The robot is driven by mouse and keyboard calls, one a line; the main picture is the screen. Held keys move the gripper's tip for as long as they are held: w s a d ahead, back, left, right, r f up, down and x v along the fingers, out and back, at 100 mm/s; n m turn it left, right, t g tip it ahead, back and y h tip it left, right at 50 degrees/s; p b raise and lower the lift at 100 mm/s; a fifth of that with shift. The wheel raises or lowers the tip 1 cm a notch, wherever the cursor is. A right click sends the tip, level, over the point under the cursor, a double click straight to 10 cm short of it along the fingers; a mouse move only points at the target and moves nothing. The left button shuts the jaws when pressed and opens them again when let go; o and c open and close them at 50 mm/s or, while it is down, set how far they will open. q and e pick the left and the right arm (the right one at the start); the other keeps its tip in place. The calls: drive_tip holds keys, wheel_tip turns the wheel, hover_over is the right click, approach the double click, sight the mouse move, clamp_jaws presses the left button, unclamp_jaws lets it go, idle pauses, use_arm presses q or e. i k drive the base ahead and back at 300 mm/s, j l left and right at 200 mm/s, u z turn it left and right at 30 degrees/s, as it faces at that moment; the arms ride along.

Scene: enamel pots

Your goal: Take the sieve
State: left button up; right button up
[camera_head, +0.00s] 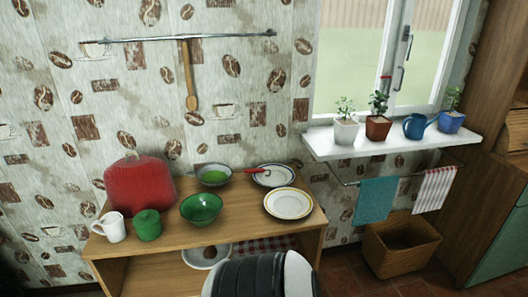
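A round, shallow, grey-rimmed vessel (214,175) with a red handle lies at the back of the wooden cabinet top. It looks like the sieve, with green showing inside it; I cannot tell whether the green is its contents or something seen through mesh. Its handle points right, towards the rim of a white plate (272,176). A green bowl (201,208) stands just in front of it. Neither of my grippers is in view. A black and white part of my own body shows at the bottom centre.
A white bowl (205,256) sits on the lower shelf. A wooden spoon (189,80) hangs from the wall rail.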

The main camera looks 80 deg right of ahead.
sight(216, 175)
drive_tip(key=z, duration=2.9)
